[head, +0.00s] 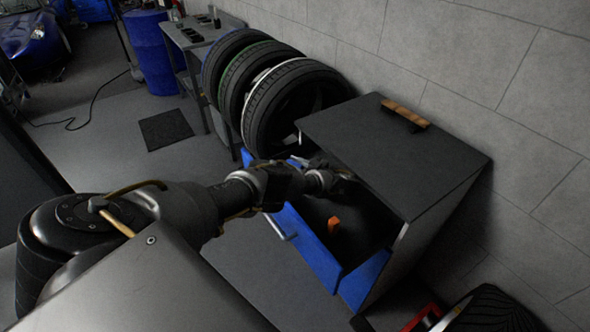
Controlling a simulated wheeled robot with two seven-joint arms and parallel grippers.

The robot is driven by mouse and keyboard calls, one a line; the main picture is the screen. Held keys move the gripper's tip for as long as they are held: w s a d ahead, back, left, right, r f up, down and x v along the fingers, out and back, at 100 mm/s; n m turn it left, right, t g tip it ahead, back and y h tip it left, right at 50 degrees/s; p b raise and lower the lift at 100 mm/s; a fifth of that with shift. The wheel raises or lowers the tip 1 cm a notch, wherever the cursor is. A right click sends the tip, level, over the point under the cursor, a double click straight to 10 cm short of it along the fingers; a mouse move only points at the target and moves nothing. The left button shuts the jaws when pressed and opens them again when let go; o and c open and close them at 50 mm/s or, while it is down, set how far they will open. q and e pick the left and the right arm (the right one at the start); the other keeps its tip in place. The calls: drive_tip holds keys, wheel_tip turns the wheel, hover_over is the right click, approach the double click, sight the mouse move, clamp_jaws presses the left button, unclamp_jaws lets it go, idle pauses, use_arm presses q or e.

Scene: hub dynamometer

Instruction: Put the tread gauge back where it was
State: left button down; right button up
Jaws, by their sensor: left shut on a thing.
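My left gripper (338,173) reaches over the open blue-fronted drawer (313,250) of a dark-topped cabinet (400,155), close to the underside edge of its top. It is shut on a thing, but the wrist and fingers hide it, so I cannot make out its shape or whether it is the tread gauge. A small orange object (333,225) stands in the drawer, apart from the gripper; I cannot tell what it is. My right gripper is not in view.
A wooden-backed brush-like object (405,113) lies on the cabinet top near the wall. Several tyres (275,90) stand behind the drawer's left side. Another tyre (490,312) and a red object (425,317) are at the bottom right. The floor (245,265) left of the drawer is clear.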

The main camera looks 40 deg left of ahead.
use_arm(q)
wheel_tip(320, 180, down, 4)
drive_tip(key=b, duration=0.2)
drive_tip(key=shift+r+b, duration=0.15)
drive_tip(key=shift+b, duration=0.2)
drive_tip(key=shift+r, duration=0.1)
drive_tip(key=shift+f+b, duration=0.4)
drive_tip(key=shift+f, duration=0.2)
drive_tip(key=shift+s+r, duration=0.1)
drive_tip(key=c, duration=1.1)
unclamp_jaws()
